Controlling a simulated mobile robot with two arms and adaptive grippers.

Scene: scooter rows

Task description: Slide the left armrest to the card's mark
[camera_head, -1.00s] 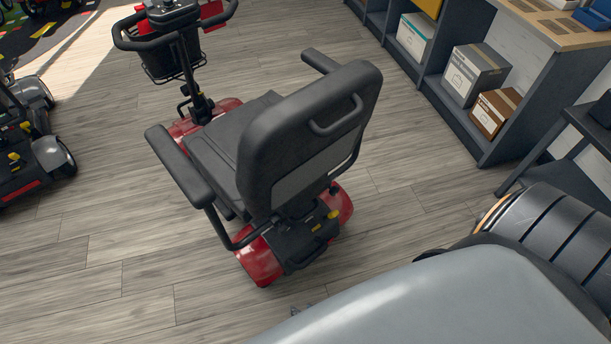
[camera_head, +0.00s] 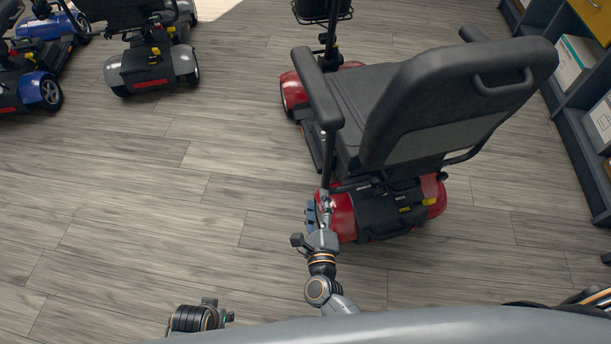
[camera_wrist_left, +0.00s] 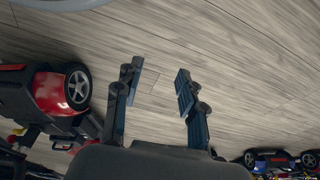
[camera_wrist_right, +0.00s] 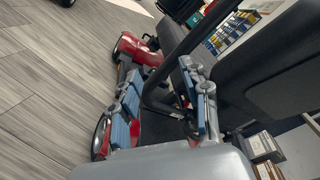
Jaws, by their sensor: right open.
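The left armrest (camera_head: 318,88) is a long black pad on the left side of the red scooter's seat (camera_head: 365,100). A thin post (camera_head: 327,160) runs down from it. My right gripper (camera_head: 323,208) is just below that post, beside the red rear cover. In the right wrist view its fingers (camera_wrist_right: 160,98) are apart, with a dark tube (camera_wrist_right: 172,62) showing between and beyond them; I cannot tell whether they touch it. My left gripper (camera_wrist_left: 157,92) is open and empty over bare floor in the left wrist view. I cannot make out a card or mark.
A grey scooter (camera_head: 150,65) and a blue scooter (camera_head: 40,85) stand at the upper left. Dark shelves (camera_head: 570,125) with boxes line the right edge. The wooden floor (camera_head: 140,200) left of the red scooter is clear.

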